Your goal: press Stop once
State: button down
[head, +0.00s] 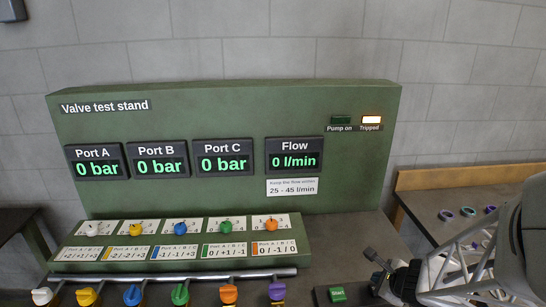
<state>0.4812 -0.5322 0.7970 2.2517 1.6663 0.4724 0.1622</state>
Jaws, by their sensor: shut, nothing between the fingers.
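The green Start button (338,294) sits on a dark box at the bottom edge, right of centre. No Stop button shows; it may be behind my gripper or below the picture. My gripper (375,272) is dark, comes in from the right, and is just right of and above the Start button in the picture. It is shut and empty. Whether it touches anything cannot be told.
Ports A, B and C (224,159) read 0 bar; Flow (294,155) reads 0 l/min. Coloured knobs (180,228) line the sloped panel. A metal rail (190,278) and more coloured knobs (180,294) are in front. A wooden-edged bench (430,180) with small rings stands right.

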jog(key=shift+f, duration=0.8)
dwell(1.7)
jog(key=shift+r, duration=0.1)
dwell(0.3)
jog(key=shift+r, duration=0.7)
jog(key=shift+r, duration=0.2)
jog(key=shift+r, duration=2.35)
